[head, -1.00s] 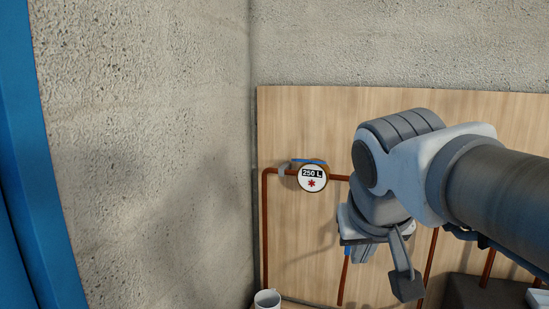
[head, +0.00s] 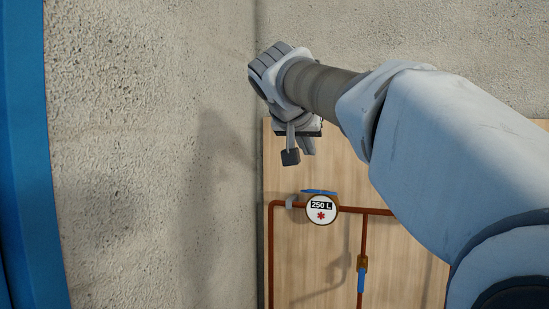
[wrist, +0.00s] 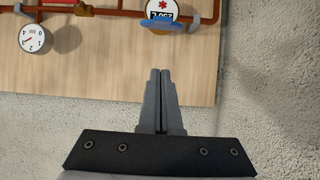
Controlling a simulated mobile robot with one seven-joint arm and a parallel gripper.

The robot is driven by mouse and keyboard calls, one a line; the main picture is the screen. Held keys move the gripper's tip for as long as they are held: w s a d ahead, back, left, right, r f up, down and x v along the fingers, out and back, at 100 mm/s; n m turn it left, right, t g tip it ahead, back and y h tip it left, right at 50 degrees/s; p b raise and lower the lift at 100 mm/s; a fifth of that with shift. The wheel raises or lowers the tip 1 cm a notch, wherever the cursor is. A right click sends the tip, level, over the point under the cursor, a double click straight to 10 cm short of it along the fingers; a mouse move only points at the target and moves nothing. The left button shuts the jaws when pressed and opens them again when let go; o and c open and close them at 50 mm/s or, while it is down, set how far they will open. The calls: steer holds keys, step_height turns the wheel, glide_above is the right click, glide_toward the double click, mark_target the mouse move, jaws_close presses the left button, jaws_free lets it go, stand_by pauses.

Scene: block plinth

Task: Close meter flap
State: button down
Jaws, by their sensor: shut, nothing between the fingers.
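The meter (head: 321,209) is a round white dial reading "250 L" with a red star, on a copper pipe in the head view. Its blue flap (head: 319,191) stands out from the dial's top edge, seen nearly edge-on, leaving the face uncovered. In the wrist view the meter (wrist: 160,8) shows upside down at the top, with the blue flap (wrist: 161,25) below it. My gripper (wrist: 159,72) is shut and empty, its tips pointing toward the flap and apart from it. In the head view my gripper (head: 308,147) is above the meter, its fingers partly hidden.
The wooden board (head: 290,265) carries copper pipes (head: 272,250) and a blue-handled valve (head: 361,278) right of the meter. A pressure gauge (wrist: 35,38) shows at left in the wrist view. A concrete wall (head: 150,150) stands close on the left. Space around the gripper is free.

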steer(key=p, duration=0.1)
glide_above(318, 192)
steer(key=f, duration=0.3)
steer(key=shift+w+a+f, duration=0.4)
step_height(318, 192, down, 2)
steer(key=shift+f, duration=0.15)
steer(key=shift+s+a+f, duration=0.1)
steer(key=shift+s+f, duration=0.1)
steer(key=shift+f, duration=0.25)
steer(key=shift+s+a+f, duration=0.1)
steer(key=shift+s+f, duration=0.1)
steer(key=shift+f, duration=0.25)
steer(key=shift+f+b, duration=0.2)
steer(key=shift+b, duration=0.35)
steer(key=shift+s+f+t+b, duration=0.1)
steer(key=shift+f+t+b, duration=0.2)
steer(key=shift+b, duration=0.8)
steer(key=shift+s+a+f+b, duration=0.1)
steer(key=shift+f+b, duration=0.05)
steer(key=shift+b, duration=0.45)
